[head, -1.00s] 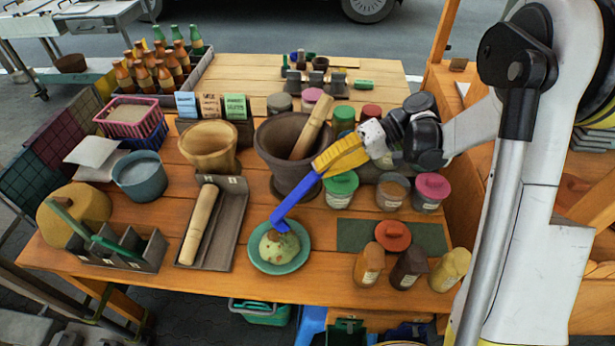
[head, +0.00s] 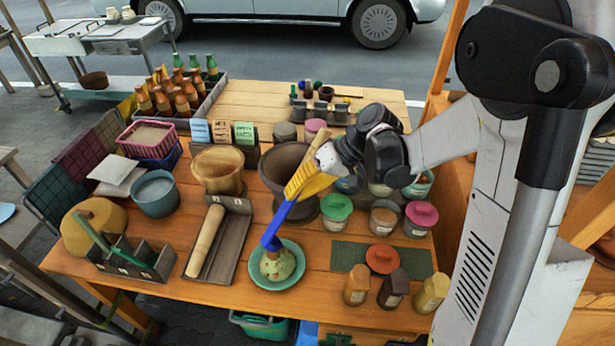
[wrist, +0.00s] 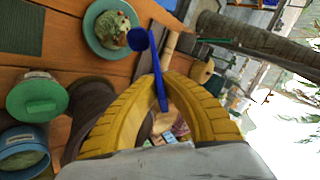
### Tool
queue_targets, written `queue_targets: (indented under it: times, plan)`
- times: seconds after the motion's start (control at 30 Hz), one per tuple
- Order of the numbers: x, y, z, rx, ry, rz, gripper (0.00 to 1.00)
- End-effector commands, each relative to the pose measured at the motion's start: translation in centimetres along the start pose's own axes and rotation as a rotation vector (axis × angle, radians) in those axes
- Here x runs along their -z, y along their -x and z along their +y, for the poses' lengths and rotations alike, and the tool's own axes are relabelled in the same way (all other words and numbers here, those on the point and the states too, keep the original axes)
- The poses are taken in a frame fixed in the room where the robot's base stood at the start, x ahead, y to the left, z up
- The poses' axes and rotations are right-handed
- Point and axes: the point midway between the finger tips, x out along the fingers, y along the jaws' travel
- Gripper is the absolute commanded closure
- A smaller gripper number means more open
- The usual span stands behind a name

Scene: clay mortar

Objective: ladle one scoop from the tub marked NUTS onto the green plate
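The green plate (head: 258,280) lies near the table's front edge with a pale green, brown-flecked rounded mound (head: 278,264) on it. My gripper (head: 300,188) has its yellow fingers shut on the handle of a blue scoop (head: 282,222). The scoop slants down to the left, and its bowl end is at the mound's top in the head view; I cannot tell if they touch. In the wrist view the scoop's bowl (wrist: 138,39) is beside the plate (wrist: 92,42), and its contents cannot be made out. Several tubs stand right of the mortar; their labels are unreadable, so I cannot tell which is NUTS.
A dark mortar (head: 275,165) with a pestle stands behind the scoop. A green-lidded tub (head: 336,207), an open tub (head: 384,217) and a pink-lidded tub (head: 421,217) stand to the right. A tray with a rolling pin (head: 205,240) lies left of the plate.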

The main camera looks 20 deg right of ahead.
Motion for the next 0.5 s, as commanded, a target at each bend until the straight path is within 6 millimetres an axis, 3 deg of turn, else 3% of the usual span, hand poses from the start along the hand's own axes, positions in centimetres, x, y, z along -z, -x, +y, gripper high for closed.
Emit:
queue_targets:
  times: [0.03, 0.13, 0.5]
  plan:
    - [0.1, 0.6, -1.7, -0.039, 0.02, -0.004, 1.0]
    - [0.1, 0.4, -3.5, -0.136, 0.053, -0.007, 1.0]
    - [-1.3, -4.3, -7.8, -0.489, 0.175, -0.015, 1.0]
